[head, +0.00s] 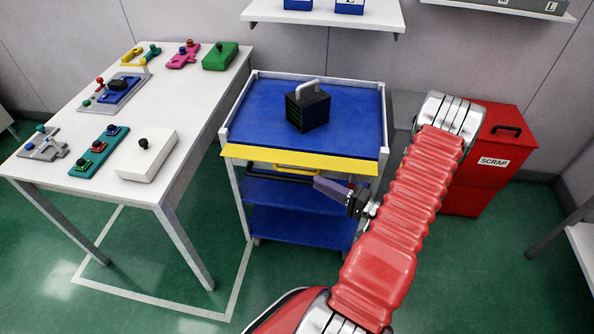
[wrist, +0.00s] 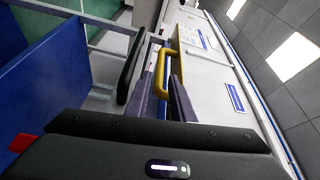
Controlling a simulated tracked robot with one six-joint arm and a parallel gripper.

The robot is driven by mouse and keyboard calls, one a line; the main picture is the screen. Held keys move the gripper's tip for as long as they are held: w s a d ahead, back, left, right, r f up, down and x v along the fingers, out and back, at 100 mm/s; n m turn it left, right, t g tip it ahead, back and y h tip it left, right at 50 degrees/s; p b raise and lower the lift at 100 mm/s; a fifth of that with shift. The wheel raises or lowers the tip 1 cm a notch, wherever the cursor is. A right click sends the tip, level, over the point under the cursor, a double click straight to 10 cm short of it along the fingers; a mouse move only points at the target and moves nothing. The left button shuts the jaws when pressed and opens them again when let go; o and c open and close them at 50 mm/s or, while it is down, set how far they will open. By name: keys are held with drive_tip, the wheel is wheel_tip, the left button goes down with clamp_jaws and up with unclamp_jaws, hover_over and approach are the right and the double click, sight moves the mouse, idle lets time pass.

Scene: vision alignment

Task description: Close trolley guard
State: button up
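The trolley (head: 236,190) has blue shelves and a pale frame. Its guard is a yellow strip (head: 300,160) along the front top edge, with a yellow handle (head: 297,169) below. The same handle (wrist: 163,60) shows as a curved bar in the wrist view. My gripper (head: 318,184) is at the trolley's front, near the right end of the handle. In the wrist view my gripper's (wrist: 171,82) two purple-grey fingers stand apart, with the handle beside and partly between them. I cannot tell if they touch it.
A black box with a grey handle (head: 308,108) stands on the trolley top. A dark push bar (head: 262,172) runs under the guard. A white table (head: 175,105) with fixtures is at left; a red scrap bin (head: 505,140) is at right.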

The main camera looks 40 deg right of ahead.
sight(296, 171)
drive_tip(key=x, duration=1)
drive_tip(key=shift+w, duration=0.1)
drive_tip(key=shift+c, duration=0.2)
